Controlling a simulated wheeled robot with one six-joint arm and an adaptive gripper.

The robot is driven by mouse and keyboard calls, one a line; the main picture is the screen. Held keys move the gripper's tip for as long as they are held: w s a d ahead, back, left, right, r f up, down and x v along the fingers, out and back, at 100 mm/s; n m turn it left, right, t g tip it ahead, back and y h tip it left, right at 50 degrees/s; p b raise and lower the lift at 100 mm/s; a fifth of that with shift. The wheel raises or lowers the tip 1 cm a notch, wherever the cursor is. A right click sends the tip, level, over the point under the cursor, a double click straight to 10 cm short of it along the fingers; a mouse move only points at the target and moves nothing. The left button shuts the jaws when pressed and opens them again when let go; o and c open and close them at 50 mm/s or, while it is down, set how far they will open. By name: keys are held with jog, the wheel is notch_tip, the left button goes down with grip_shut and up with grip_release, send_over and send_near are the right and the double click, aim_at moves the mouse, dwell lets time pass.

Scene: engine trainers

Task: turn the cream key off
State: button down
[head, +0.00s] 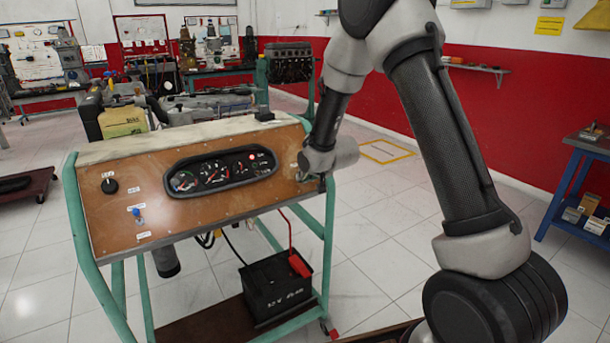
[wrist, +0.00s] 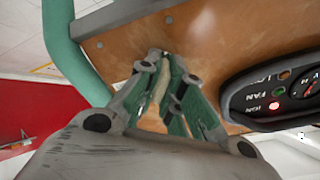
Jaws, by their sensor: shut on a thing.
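The cream key (wrist: 160,84) shows as a thin pale strip between my gripper's fingers in the wrist view, at the right end of the brown panel (head: 230,215). My gripper (wrist: 163,62) is shut on it, with the fingertips close to the panel face. The fingers hide most of the key, so its turn angle cannot be told. In the head view my gripper (head: 319,183) is at the panel's right edge, and the key is hidden there. A red lamp (wrist: 274,106) glows on the gauge cluster; it also shows in the head view (head: 253,157).
The gauge cluster (head: 220,172) sits in the panel's middle. A black knob (head: 110,186) and a blue-topped switch (head: 137,212) are at its left. A green frame leg (head: 328,245) stands below my gripper. A black battery (head: 277,288) rests on the lower shelf. Floor to the right is open.

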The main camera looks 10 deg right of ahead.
jog(key=n, duration=0.7)
jog(key=shift+y, duration=0.3)
dwell(0.4)
jog(key=c, duration=1.6)
grip_release()
jog(key=shift+o, duration=0.2)
jog(key=v, duration=1.2)
